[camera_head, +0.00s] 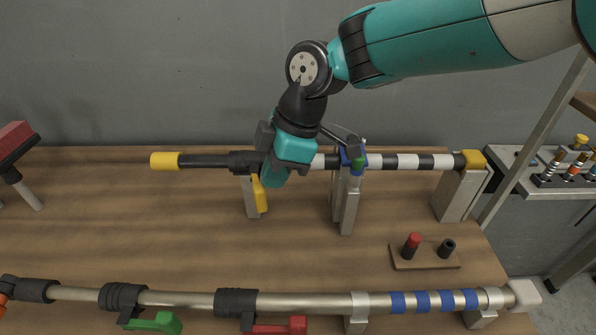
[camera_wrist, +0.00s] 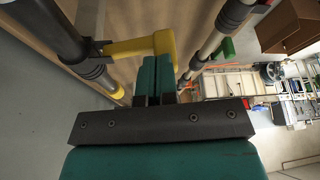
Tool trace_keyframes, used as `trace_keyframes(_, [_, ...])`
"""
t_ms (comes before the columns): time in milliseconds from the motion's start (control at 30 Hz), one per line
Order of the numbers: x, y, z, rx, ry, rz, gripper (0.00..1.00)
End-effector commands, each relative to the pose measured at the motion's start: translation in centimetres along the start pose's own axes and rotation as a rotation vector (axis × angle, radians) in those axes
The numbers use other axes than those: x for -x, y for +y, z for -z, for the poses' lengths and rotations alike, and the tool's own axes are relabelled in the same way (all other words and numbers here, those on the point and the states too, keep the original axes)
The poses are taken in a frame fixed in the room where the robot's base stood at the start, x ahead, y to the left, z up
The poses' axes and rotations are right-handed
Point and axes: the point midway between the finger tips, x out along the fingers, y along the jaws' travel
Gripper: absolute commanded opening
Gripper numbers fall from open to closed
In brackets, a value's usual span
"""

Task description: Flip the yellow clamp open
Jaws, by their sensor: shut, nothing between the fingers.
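The yellow clamp (camera_head: 259,194) is a lever on a black collar of the rear pole (camera_head: 205,161), and it hangs down from the pole in the head view. In the wrist view the yellow clamp (camera_wrist: 130,46) reaches sideways from its black collar, with its broad end at my fingertips. My gripper (camera_head: 272,180) is shut and empty, close beside the clamp, and partly hides its collar. In the wrist view my gripper's teal fingers (camera_wrist: 155,68) are together, just below the lever's end. I cannot tell whether they touch it.
A front metal pole (camera_head: 200,299) carries a green lever (camera_head: 153,322) and a red lever (camera_head: 280,326). Grey stands (camera_head: 348,205) hold the rear pole. A small board with a red and a black peg (camera_head: 425,260) lies at right. The bench (camera_head: 130,240) is clear between the poles at left.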

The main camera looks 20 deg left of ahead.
Motion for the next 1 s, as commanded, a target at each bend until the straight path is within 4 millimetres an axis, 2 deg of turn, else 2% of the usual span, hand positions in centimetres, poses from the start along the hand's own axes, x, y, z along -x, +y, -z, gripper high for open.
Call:
trace_keyframes(100, [-0.2, -0.2, 0.4, -0.061, -0.001, -0.025, 0.0])
trace_keyframes(367, [-0.1, 0.0, 0.4, -0.058, -0.001, -0.023, 0.0])
trace_keyframes(733, [-0.1, 1.4, 0.6, -0.056, -0.001, -0.022, 0.0])
trace_keyframes(1000, [-0.2, 1.4, 0.6, -0.056, -0.001, -0.022, 0.0])
